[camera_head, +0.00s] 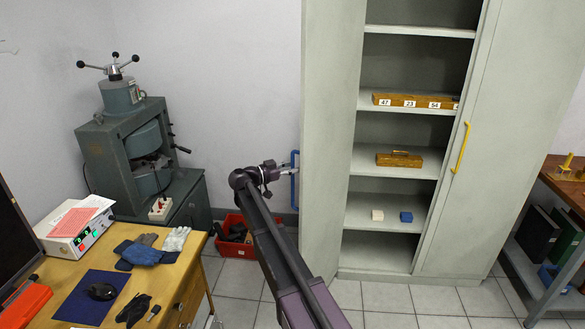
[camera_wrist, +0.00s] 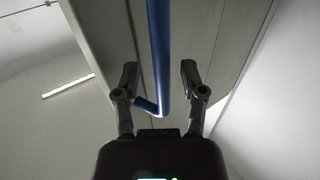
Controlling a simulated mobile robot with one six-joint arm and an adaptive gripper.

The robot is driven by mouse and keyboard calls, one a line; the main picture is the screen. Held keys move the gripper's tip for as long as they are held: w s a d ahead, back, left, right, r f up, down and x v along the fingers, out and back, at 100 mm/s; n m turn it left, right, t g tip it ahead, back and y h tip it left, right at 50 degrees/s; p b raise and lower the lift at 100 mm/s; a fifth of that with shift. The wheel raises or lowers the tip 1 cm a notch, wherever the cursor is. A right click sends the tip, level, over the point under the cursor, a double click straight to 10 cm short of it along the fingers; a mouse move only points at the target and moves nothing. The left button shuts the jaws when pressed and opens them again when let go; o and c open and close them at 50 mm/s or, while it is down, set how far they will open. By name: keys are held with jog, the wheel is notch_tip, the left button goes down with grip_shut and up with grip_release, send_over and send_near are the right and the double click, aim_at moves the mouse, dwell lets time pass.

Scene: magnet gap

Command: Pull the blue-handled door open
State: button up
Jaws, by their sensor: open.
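The blue handle (camera_head: 293,182) is on the outer side of the left cabinet door (camera_head: 331,130), near its free edge. This door stands swung out to the left, and the shelves behind it are exposed. My gripper (camera_head: 284,171) is at the handle, left of the door edge. In the wrist view, my gripper (camera_wrist: 160,78) is open, with one finger on each side of the blue handle (camera_wrist: 159,50). Neither finger visibly presses on the bar. The bar's bent lower end shows near the gripper's palm.
The right door (camera_head: 510,130) with a yellow handle (camera_head: 461,148) covers the cabinet's right part. Wooden boxes and two small blocks sit on the shelves. A red bin (camera_head: 233,246) is on the floor below my gripper. A desk (camera_head: 190,270) and green machine (camera_head: 130,140) stand left.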

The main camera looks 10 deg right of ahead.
jog(key=v, duration=1.1)
dwell(0.3)
